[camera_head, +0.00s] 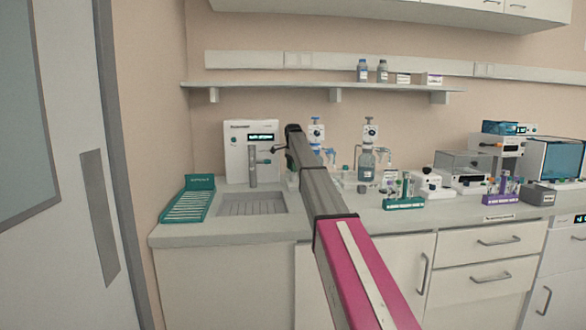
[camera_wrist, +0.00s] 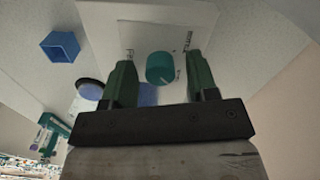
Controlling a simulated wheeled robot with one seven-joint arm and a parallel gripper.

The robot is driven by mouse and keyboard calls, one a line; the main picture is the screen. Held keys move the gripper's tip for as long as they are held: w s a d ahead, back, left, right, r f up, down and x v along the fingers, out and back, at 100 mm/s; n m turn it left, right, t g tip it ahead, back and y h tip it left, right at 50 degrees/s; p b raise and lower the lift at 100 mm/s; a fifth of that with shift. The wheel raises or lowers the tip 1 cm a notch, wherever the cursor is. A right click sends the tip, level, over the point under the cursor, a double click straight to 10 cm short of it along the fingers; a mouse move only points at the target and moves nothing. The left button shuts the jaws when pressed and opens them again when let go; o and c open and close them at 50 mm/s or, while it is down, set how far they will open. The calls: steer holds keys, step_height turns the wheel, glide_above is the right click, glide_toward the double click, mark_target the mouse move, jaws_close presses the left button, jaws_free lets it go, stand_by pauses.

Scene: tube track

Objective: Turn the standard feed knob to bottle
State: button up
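The teal round knob (camera_wrist: 160,67) shows in the wrist view on a pale panel, with small dark printed lettering on both sides of it. The lettering is too blurred to read surely. My gripper (camera_wrist: 161,75) is open, with one green finger on each side of the knob. Gaps show between the knob and both fingers, and nothing is held. In the head view my gripper (camera_head: 282,148) is at the right side of the white water unit (camera_head: 236,150), which has a lit display (camera_head: 261,137).
A sink (camera_head: 252,204) lies below the unit, with a teal rack (camera_head: 188,200) to its left. Bottle-top dispensers (camera_head: 369,132) stand right of my arm. A blue square cup-like thing (camera_wrist: 60,46) shows in the wrist view. A shelf (camera_head: 300,86) runs above.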

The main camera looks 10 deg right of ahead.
steer(key=c, duration=0.8)
steer(key=shift+n, duration=0.4)
steer(key=n, duration=0.3)
steer(key=shift+n, duration=0.4)
steer(key=n, duration=0.4)
steer(key=shift+n, duration=0.3)
steer(key=n, duration=0.8)
steer(key=shift+n, duration=0.3)
